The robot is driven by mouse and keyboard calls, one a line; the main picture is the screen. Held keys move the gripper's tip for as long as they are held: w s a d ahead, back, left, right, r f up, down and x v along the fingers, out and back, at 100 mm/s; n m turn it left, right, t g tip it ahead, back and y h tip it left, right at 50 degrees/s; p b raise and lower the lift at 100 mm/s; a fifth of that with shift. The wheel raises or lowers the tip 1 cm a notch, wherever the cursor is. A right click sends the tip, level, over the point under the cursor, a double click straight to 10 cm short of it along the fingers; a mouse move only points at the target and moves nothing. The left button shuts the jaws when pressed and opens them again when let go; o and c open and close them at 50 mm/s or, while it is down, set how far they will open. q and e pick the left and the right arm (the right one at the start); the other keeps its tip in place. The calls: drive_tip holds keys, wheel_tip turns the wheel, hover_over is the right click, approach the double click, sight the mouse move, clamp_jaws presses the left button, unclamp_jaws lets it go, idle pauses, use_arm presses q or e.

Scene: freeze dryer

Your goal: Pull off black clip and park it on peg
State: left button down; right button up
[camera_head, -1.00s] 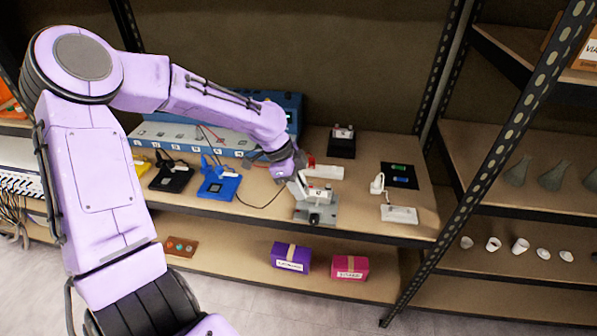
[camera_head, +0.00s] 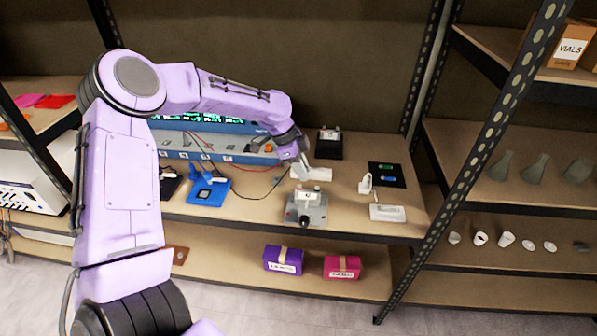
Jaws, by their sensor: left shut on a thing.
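My left gripper (camera_head: 302,168) is shut above the back of the bench, behind the grey device and clear of it. The black clip is too small and too hidden by the fingers to make out. A thin dark wire (camera_head: 268,192) curves up from the bench toward the gripper. The grey device (camera_head: 306,210) stands near the front edge with a white labelled piece on top. I cannot pick out the peg. My right gripper is not in view.
A blue stand (camera_head: 207,191) sits left on the bench, beside a dark one. A blue instrument (camera_head: 215,127) with lit screens is behind my arm. Boxes are on the lower shelf.

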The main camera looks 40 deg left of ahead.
use_arm(q)
drive_tip(key=w+a, duration=0.2)
drive_tip(key=w, duration=0.6)
drive_tip(key=shift+w+p, duration=0.3)
drive_tip(key=shift+p, duration=0.05)
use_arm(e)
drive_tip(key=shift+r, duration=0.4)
use_arm(q)
drive_tip(key=shift+r, duration=0.1)
